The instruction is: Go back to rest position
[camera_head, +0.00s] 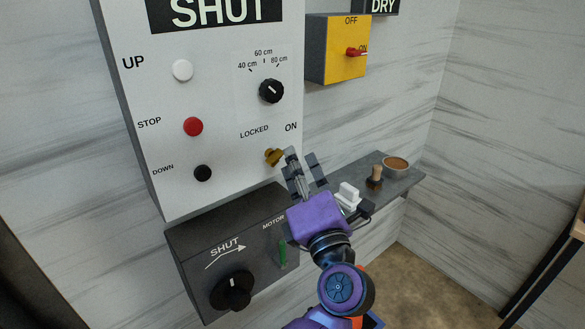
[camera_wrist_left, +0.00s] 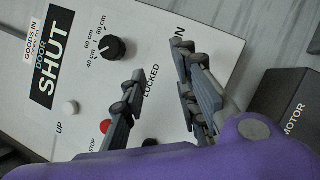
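My left gripper (camera_head: 303,165), with its purple body, is raised in front of the control panel (camera_head: 225,120) in the head view. Its fingers point up toward the brass key switch (camera_head: 272,157) marked LOCKED and ON. In the left wrist view the two dark fingers of the left gripper (camera_wrist_left: 158,65) stand apart with nothing between them, so it is open. The key switch is not visible in that view. In the head view a fingertip appears close beside the key; I cannot tell whether they touch. My right gripper is in neither view.
A dark box with a SHUT knob (camera_head: 232,290) and a green MOTOR switch (camera_head: 282,252) sits below the panel. A grey shelf (camera_head: 348,170) holds a brown bowl (camera_head: 395,163), a wooden-handled tool (camera_head: 376,177) and a white object (camera_head: 348,194). A yellow switch box (camera_head: 338,65) hangs above.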

